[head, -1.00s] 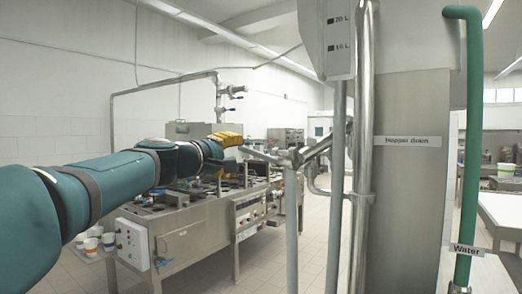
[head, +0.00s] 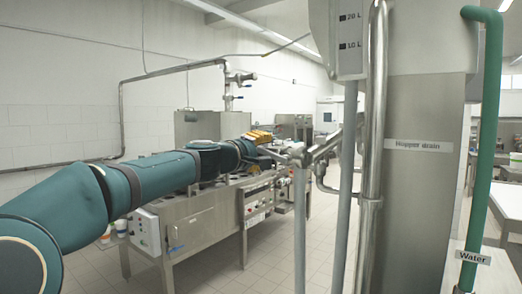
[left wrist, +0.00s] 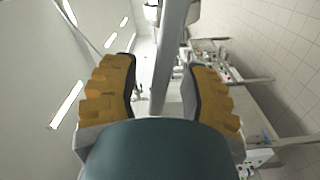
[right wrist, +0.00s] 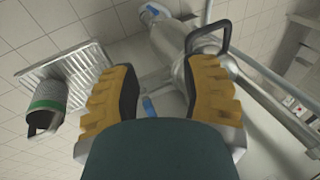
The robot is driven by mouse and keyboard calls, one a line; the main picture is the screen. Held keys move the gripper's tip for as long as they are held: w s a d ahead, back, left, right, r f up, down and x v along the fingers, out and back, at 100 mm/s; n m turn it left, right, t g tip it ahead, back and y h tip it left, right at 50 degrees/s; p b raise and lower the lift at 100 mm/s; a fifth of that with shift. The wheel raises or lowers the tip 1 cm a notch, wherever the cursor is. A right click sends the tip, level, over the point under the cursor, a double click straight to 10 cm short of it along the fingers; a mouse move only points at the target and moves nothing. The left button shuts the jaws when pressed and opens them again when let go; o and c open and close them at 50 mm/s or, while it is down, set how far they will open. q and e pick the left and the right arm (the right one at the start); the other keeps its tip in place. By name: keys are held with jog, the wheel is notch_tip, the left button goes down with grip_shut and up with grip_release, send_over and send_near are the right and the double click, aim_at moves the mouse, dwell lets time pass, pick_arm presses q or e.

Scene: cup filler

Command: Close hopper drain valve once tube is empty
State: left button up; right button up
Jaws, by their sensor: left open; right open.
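The grey hopper drain valve (head: 300,155) sits on a pipe below the "Hopper drain" label (head: 418,145), with a lever (head: 276,152) pointing left. My left gripper (head: 262,138) is at the lever's outer end. In the left wrist view, my left gripper (left wrist: 163,88) is open, with a grey bar (left wrist: 172,60) between its fingers; contact cannot be told. The tube's gauge (head: 349,38) shows 20 L and 10 L marks; no liquid level can be made out. My right gripper (right wrist: 164,90) is open and outside the head view.
A green water pipe (head: 487,130) stands at the right. A steel machine (head: 205,225) stands behind my left arm. In the right wrist view, a green-banded container (right wrist: 48,95) stands by a grate (right wrist: 85,60), and a blue handle (right wrist: 149,106) shows beyond the fingers.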

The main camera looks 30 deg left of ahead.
pick_arm(q)
grip_shut()
jog(key=shift+f, duration=0.15)
jog(key=d+f+n+b, duration=0.3)
jog(key=f+n+b, duration=0.2)
jog(key=n, duration=1)
jog(key=shift+s+f+b, duration=0.15)
jog(key=shift+f+b, duration=0.25)
jog(key=shift+f, duration=0.5)
grip_release()
